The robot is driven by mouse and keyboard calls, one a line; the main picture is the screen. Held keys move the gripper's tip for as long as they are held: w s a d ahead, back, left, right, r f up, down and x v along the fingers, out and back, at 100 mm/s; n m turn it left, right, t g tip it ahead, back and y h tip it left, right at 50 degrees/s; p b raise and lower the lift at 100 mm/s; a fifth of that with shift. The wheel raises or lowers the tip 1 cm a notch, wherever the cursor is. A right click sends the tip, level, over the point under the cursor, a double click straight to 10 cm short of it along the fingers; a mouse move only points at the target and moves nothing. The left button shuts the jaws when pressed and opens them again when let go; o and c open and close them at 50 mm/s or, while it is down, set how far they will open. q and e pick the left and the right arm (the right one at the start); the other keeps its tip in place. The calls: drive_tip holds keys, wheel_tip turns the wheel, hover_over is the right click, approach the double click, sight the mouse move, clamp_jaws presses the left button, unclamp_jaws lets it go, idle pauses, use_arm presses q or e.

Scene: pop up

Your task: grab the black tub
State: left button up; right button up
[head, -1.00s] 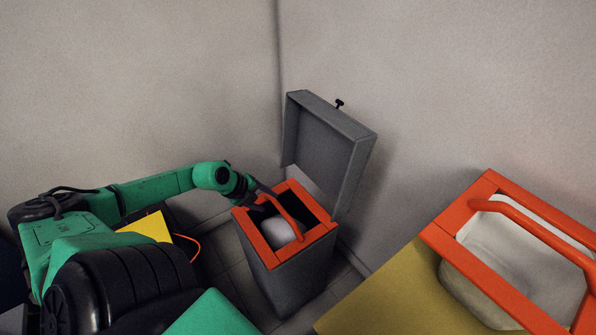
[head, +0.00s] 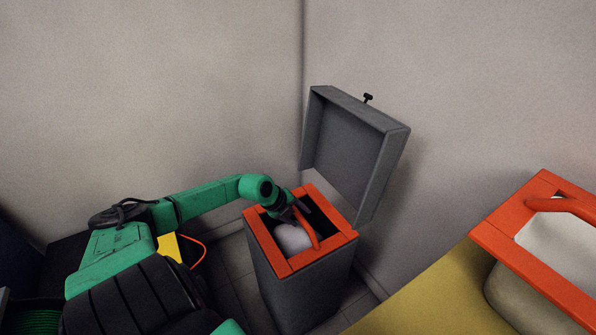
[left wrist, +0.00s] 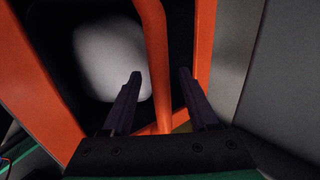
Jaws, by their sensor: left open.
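The black tub (head: 318,222) has a dark inside and a wide orange rim (head: 270,247) with an orange handle (head: 314,238) arching across it. It sits in the top of a tall grey bin (head: 307,290). A pale rounded thing (head: 292,237) lies inside the tub and also shows in the left wrist view (left wrist: 108,58). My left gripper (head: 297,212) is over the tub at the handle. In the left wrist view its open fingers (left wrist: 160,74) stand on either side of the handle (left wrist: 155,45), with gaps on both sides. My right gripper is out of view.
The bin's grey lid (head: 352,140) stands open behind the tub, close to the wall corner. At right, a pale tub (head: 560,255) with an orange rim (head: 520,245) and handle rests on a yellow surface (head: 430,295). A yellow object and an orange cable are behind my left arm.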

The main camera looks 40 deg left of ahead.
use_arm(q)
clamp_jaws()
idle(1.3)
